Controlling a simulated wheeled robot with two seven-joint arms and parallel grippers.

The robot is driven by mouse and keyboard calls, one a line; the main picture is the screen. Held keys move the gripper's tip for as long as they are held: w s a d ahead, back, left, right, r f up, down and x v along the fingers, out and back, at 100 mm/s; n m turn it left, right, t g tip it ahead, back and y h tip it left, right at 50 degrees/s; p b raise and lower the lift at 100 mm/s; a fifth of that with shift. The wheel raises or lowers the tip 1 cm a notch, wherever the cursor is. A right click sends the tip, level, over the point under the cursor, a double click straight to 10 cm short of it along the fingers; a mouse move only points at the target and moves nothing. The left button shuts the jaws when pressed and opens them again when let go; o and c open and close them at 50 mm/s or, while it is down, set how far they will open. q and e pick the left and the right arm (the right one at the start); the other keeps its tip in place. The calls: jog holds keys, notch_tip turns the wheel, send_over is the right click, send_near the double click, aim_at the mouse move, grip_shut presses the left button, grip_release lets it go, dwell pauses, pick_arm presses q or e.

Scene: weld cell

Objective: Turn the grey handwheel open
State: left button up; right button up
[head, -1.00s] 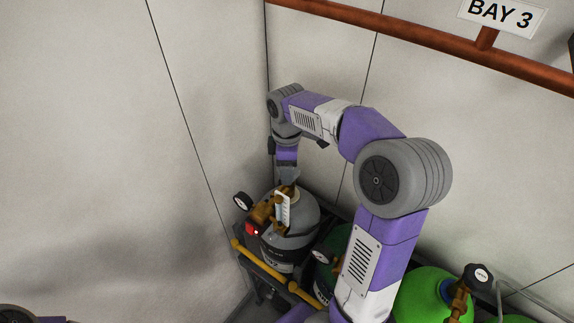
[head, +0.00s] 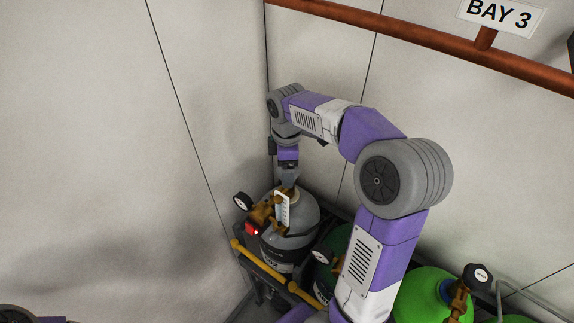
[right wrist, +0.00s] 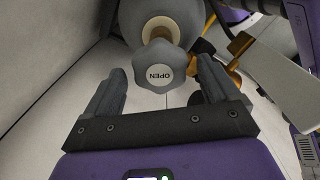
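The grey handwheel (right wrist: 158,66), lobed with a white "OPEN" cap, sits on top of a grey gas cylinder (head: 303,218). In the right wrist view it lies between my right gripper's two fingers (right wrist: 160,68), with a gap on each side. The gripper is open and touches neither side of the wheel visibly. In the head view my right gripper (head: 289,181) points down over the cylinder top, and the wheel is mostly hidden there. My left gripper is out of view.
A brass regulator (head: 264,210) with a gauge (head: 243,201) is beside the cylinder top, near a white flow tube (head: 283,208). A yellow rail (head: 262,262) runs in front. Green cylinders (head: 424,292) stand to the right. Walls close in behind and left.

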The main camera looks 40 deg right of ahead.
notch_tip(320, 180, up, 8)
jog(key=shift+f, duration=0.2)
dwell(0.3)
jog(key=shift+f, duration=0.1)
notch_tip(320, 180, down, 7)
jog(key=shift+f, duration=0.2)
jog(key=shift+m, duration=0.7)
